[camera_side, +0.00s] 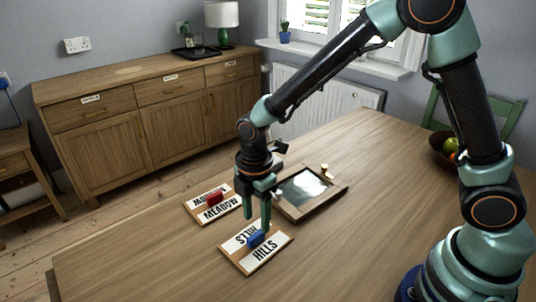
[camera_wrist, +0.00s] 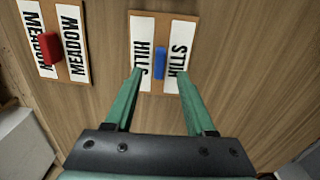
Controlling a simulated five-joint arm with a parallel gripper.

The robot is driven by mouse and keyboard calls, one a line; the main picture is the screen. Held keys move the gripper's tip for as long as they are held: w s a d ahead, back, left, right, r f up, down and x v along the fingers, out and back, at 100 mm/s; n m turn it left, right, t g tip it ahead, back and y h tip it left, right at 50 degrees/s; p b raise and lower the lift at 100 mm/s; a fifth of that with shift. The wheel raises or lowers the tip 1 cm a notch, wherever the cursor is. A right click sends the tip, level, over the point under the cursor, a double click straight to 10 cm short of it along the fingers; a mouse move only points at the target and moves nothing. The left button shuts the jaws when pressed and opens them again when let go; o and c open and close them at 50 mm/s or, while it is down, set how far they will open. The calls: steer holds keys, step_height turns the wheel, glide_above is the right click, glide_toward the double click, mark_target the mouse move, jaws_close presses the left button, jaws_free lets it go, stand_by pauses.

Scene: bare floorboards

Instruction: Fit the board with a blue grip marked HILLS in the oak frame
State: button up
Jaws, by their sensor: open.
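The HILLS board (camera_side: 256,247) lies flat on the table, with white label strips and a blue grip (camera_side: 256,238) upright in its middle. In the wrist view the board (camera_wrist: 150,20) lies ahead, and its blue grip (camera_wrist: 160,63) shows between the fingertips. My gripper (camera_side: 264,222) is open, pointing down at the blue grip; its fingers (camera_wrist: 160,80) stand on either side of the grip in the picture. I cannot tell whether they touch it. The oak frame (camera_side: 322,201) lies behind and to the right, with a shiny pale panel inside.
A MEADOW board (camera_side: 211,205) with a red grip (camera_side: 214,198) lies to the left of the frame; it also shows in the wrist view (camera_wrist: 75,45). A fruit bowl (camera_side: 445,149) stands at the far right. The table's front middle is clear.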

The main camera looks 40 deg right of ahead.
mark_target(256, 234)
step_height(256, 234, down, 5)
steer(key=shift+a+r, duration=0.1)
steer(key=shift+a, duration=0.05)
jaws_close()
stand_by(0.4)
step_height(256, 234, up, 19)
steer(key=w+d+f, duration=0.2)
steer(key=d+f, duration=0.1)
steer(key=d, duration=0.4)
steer(key=w+d+f, duration=0.2)
steer(key=d+f, duration=0.2)
steer(key=d, duration=0.3)
steer(key=w+d+f+m, duration=0.1)
steer(key=d+f, duration=0.3)
steer(key=d, duration=0.4)
steer(key=shift+w, duration=0.4)
